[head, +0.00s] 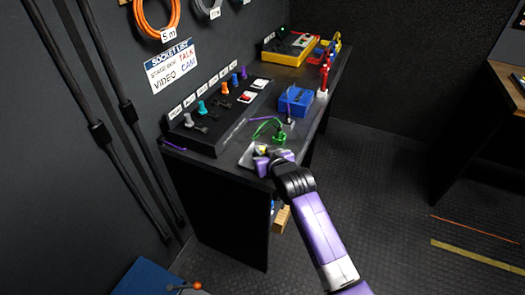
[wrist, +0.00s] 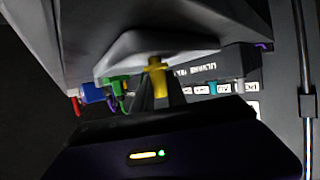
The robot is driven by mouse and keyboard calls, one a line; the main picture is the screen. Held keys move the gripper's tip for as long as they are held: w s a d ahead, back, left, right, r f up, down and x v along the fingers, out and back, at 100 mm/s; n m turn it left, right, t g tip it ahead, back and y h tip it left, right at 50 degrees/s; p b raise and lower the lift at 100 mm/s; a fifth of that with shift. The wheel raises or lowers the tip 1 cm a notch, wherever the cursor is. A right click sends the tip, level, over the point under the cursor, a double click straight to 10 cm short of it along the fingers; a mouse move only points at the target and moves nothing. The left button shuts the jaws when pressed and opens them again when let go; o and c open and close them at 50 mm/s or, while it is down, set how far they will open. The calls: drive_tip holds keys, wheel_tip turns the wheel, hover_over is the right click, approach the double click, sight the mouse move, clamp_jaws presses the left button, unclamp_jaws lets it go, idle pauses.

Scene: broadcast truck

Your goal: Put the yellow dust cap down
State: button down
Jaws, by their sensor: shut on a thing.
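My gripper (head: 264,156) is at the near end of the dark bench (head: 318,112), over a small pale grey tray (head: 246,156). In the wrist view its fingers (wrist: 160,92) are shut on the yellow dust cap (wrist: 156,66). The cap appears against the edge of the pale grey tray (wrist: 125,45); I cannot tell whether they touch. In the head view only a small bit of yellow shows at the fingers, the rest hidden by my gripper.
A green connector with a looped cable (head: 279,137) stands just beyond my gripper. A blue box (head: 295,101) and a red connector on a white base (head: 323,88) are farther back. A black panel with coloured connectors (head: 217,116) runs along the wall side.

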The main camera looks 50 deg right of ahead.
drive_tip(key=shift+f, duration=0.15)
drive_tip(key=c, duration=1.3)
unclamp_jaws()
drive_tip(key=shift+c, duration=0.2)
drive_tip(key=shift+r, duration=0.25)
drive_tip(key=v, duration=1.2)
drive_tip(key=s+a+f+n+t+y, duration=0.1)
drive_tip(key=s+a+f+n+y, duration=0.25)
drive_tip(key=s+a, duration=1.05)
drive_tip(key=s+a+r+y, duration=0.1)
drive_tip(key=s+a+r, duration=0.2)
drive_tip(key=s, duration=0.5)
drive_tip(key=s+a+r+n+t+y, duration=0.1)
drive_tip(key=s+a+r, duration=0.2)
drive_tip(key=s, duration=0.5)
drive_tip(key=shift+a+r, duration=0.3)
drive_tip(key=shift+r, duration=0.35)
